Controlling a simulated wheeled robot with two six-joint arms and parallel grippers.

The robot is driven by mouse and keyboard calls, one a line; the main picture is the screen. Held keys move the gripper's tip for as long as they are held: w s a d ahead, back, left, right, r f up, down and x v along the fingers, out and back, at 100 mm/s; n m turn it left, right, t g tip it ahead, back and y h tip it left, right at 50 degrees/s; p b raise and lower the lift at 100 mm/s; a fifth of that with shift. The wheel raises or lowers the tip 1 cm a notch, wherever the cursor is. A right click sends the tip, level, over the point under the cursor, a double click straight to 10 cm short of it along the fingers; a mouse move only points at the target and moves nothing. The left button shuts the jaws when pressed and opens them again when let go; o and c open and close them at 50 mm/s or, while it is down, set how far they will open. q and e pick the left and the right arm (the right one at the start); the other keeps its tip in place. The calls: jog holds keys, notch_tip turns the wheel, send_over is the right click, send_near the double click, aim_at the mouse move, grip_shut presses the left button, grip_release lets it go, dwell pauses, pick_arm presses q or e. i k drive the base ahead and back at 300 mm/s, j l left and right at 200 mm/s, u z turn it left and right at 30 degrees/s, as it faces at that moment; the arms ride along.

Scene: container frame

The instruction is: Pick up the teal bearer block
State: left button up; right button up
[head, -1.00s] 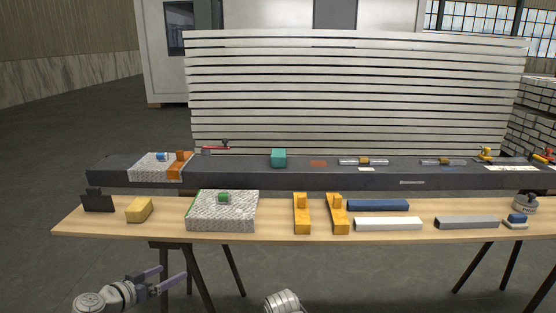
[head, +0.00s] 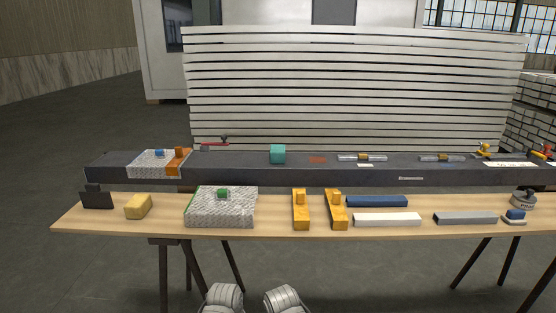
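The teal bearer block (head: 278,154) is a small cube sitting on top of the long dark beam (head: 230,175), behind the wooden table. Nothing touches it, and it stands apart from the other items on the beam. Neither gripper shows in the head view now. Two rounded grey parts of my arms show at the bottom edge, below and in front of the table.
The wooden table (head: 285,233) lies in front of the beam. It holds a patterned pad (head: 222,210), a yellow block (head: 138,206), two orange-yellow brackets (head: 301,212), and blue (head: 376,201), white (head: 387,219) and grey (head: 465,218) bars. Stacked pale slats (head: 350,90) stand behind.

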aim_at(277, 152)
jog(key=i+j+z, duration=0.15)
jog(key=z, duration=0.2)
jog(key=i+j+z, duration=0.15)
jog(key=z, duration=0.2)
